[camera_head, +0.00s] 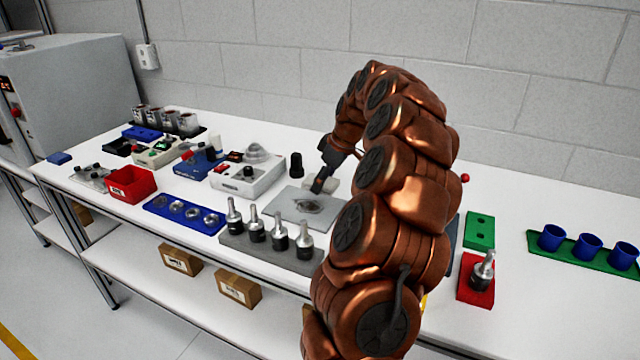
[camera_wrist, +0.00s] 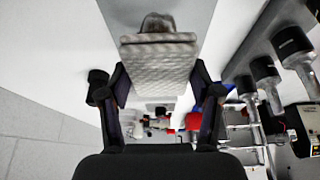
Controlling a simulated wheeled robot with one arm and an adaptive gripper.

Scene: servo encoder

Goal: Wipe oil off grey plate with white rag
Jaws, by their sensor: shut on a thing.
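The grey plate (camera_head: 284,203) lies flat on the white table, with a dark, shiny oil patch (camera_head: 310,207) near its middle. My gripper (camera_head: 323,181) is over the plate's far right part. In the wrist view my gripper (camera_wrist: 159,84) is shut on the white rag (camera_wrist: 158,62), a thick, quilted pad held between both fingers. The oil patch (camera_wrist: 158,21) shows just beyond the rag on the plate (camera_wrist: 120,14). A pale bit of the rag (camera_head: 331,187) shows beside the fingers in the head view. Whether the rag touches the plate I cannot tell.
A grey holder (camera_head: 262,250) with several metal tools stands in front of the plate. A blue tray (camera_head: 158,207) and a white device (camera_head: 246,178) are to the left. A black cylinder (camera_head: 296,166) stands behind the plate. Green and red blocks lie right of my arm.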

